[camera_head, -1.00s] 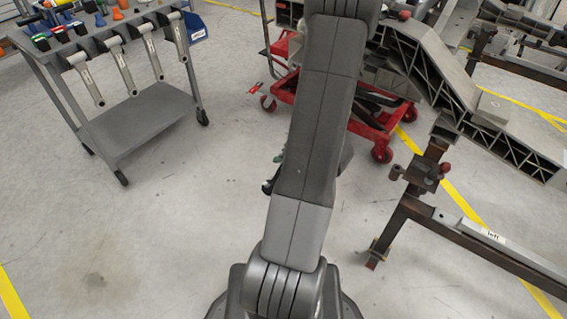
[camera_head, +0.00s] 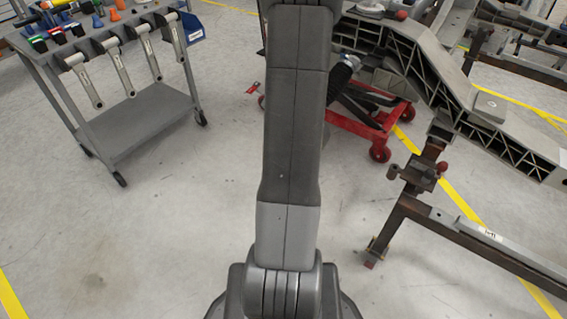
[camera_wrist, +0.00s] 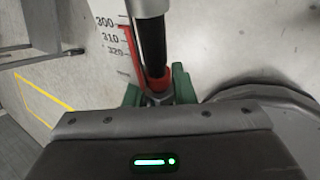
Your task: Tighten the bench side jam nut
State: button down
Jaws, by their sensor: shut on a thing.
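My gripper (camera_wrist: 158,88) shows in the wrist view with green fingers shut on a tool with a black grip (camera_wrist: 153,45). The tool has a red collar near the fingers and a silver part at the top of the picture. A red-edged scale marked 300, 310, 320 shows beside it. In the head view my arm hides the gripper and the tool. The grey chassis frame (camera_head: 478,108) rests at the right on a rusty steel stand (camera_head: 425,172). I cannot make out the jam nut in either view.
A red wheeled jack (camera_head: 375,132) stands below the chassis.

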jog(key=c, duration=1.2)
grip_release()
jog(key=p+v, duration=0.8)
jog(key=v, duration=0.5)
jog(key=shift+s+r+p, duration=0.15)
jog(key=shift+r+p, duration=0.2)
jog(key=shift+p, duration=0.05)
jog(key=shift+d+f, duration=0.1)
jog(key=b+x, duration=0.8)
jog(key=x, duration=0.5)
jog(key=shift+f+b, duration=0.3)
jog(key=shift+b, duration=0.1)
jog(key=shift+r, duration=0.15)
